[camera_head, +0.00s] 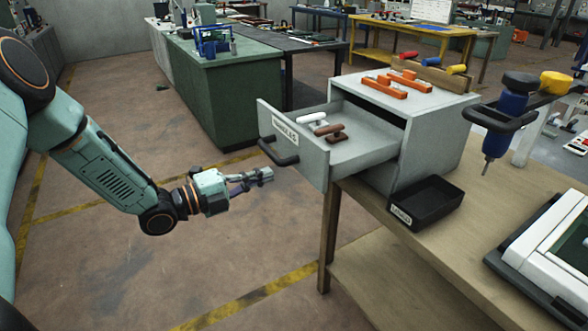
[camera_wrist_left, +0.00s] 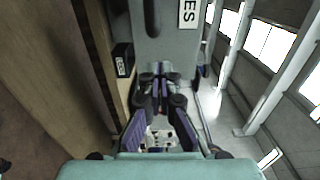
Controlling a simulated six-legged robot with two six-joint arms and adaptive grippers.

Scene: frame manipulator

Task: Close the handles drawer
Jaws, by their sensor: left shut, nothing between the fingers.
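The handles drawer (camera_head: 313,167) is pulled out of the left side of a grey cabinet (camera_head: 436,139) on the wooden table. Its front panel carries a label and a black bar handle (camera_head: 279,154). White, brown and dark handles (camera_head: 328,128) lie inside. My left gripper (camera_head: 264,175) is shut and empty, just outside the front panel and slightly below the bar handle; I cannot tell whether it touches. In the left wrist view, the shut fingers (camera_wrist_left: 160,80) point at the grey front panel (camera_wrist_left: 160,40) with part of its label. My right gripper is not in view.
A black labelled tray (camera_head: 428,203) stands on the table (camera_head: 484,236) in front of the cabinet. Orange handles (camera_head: 385,87) lie on the cabinet top. A blue tool (camera_head: 505,115) hangs at the right.

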